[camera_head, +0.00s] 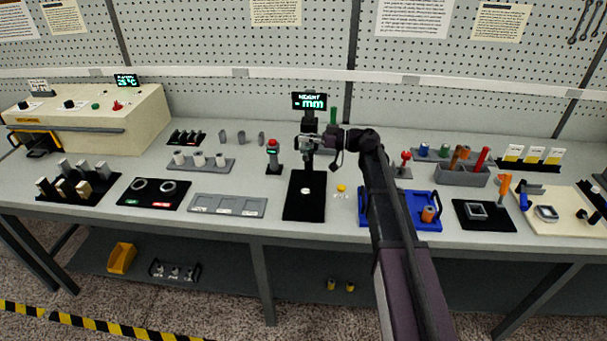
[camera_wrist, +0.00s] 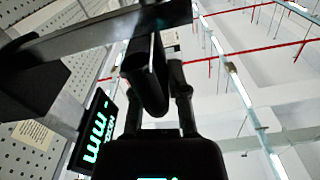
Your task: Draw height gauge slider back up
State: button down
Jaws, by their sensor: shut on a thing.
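The height gauge has a black base (camera_head: 304,208) at the middle of the bench and a display (camera_head: 310,101) above it reading "HEIGHT - mm". The display also shows tilted in the wrist view (camera_wrist: 98,135). My gripper (camera_head: 312,143) is at the gauge's column, above the base, and is shut on the slider. In the wrist view a dark cylindrical part (camera_wrist: 148,85) lies between the fingers; the slider's outline is hard to make out there. A small pale disc (camera_head: 305,190) lies on the base, below and apart from my gripper.
A red-topped post (camera_head: 273,155) stands just left of the gauge. A small yellow piece (camera_head: 341,187) lies right of the base. A grey tray (camera_head: 228,206) is at the left and a blue tray (camera_head: 425,220) at the right, beside my arm. The pegboard wall is behind.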

jog(key=shift+w+r+p, duration=0.15)
jog(key=shift+r+p, duration=0.8)
jog(key=shift+r, duration=0.1)
jog(key=c, duration=0.6)
grip_release()
jog(key=shift+c, duration=0.2)
jog(key=shift+d, duration=0.1)
jog(key=d, duration=0.6)
jog(key=shift+s+d, duration=0.25)
jog(key=shift+d, duration=0.15)
